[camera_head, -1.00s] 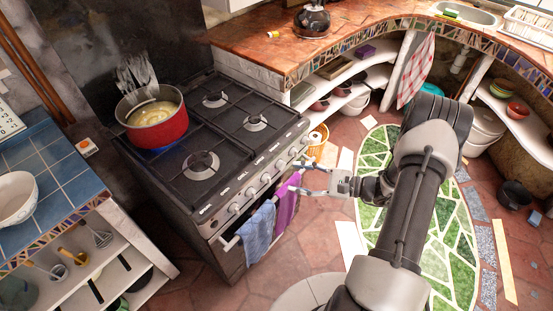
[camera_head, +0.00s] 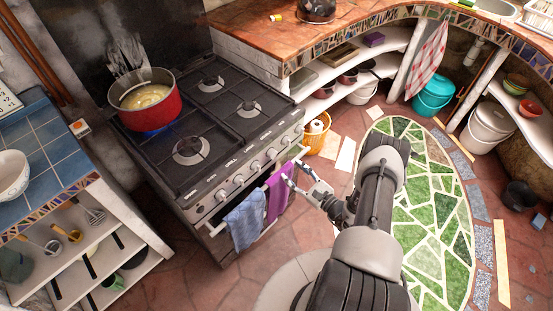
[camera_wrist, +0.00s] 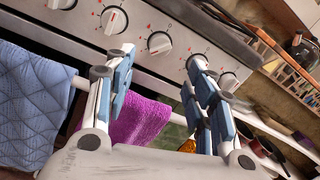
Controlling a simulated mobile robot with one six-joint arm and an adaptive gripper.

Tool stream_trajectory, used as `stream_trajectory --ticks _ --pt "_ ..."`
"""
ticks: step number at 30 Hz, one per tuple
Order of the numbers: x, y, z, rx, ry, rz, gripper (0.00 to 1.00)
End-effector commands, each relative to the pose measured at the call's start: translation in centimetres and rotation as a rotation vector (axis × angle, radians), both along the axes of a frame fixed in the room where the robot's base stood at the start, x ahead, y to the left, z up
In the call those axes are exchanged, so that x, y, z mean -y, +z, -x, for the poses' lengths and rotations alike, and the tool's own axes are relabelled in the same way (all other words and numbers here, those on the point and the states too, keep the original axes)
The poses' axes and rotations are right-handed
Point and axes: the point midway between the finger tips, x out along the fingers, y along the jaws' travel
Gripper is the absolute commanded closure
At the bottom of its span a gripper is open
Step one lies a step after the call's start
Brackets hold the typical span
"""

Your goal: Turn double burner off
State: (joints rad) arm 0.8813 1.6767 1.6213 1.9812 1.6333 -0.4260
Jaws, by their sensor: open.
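The stove (camera_head: 228,120) has a row of white knobs along its front panel; one knob (camera_head: 255,166) sits near the middle. Labels by the knobs are too small to read. A blue flame glows under the red pot (camera_head: 150,108) on the back left burner. My gripper (camera_head: 294,167) is open and empty in front of the right part of the stove front, beside the purple towel (camera_head: 278,190). In the wrist view, its fingers (camera_wrist: 160,62) spread below the knobs, with one white knob (camera_wrist: 160,42) between and beyond them. I see no contact with any knob.
A blue towel (camera_head: 245,218) and the purple towel hang on the oven handle (camera_head: 215,228).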

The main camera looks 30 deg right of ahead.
Motion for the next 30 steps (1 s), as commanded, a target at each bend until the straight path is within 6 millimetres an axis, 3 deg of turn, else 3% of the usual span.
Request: stream_trajectory --ticks 6,13,18,27,30 --pt "-1.5 -0.1 -4.7 0.003 0.006 0.002 0.5" --pt "-2.4 -0.1 -8.2 0.001 0.003 0.002 0.5" --pt "-2.7 0.0 -9.4 0.002 0.002 0.001 0.5" --pt "-2.7 0.0 -9.5 0.001 0.0 0.0 0.5" --pt "-2.7 0.0 -9.5 0.001 0.0 0.0 0.57"
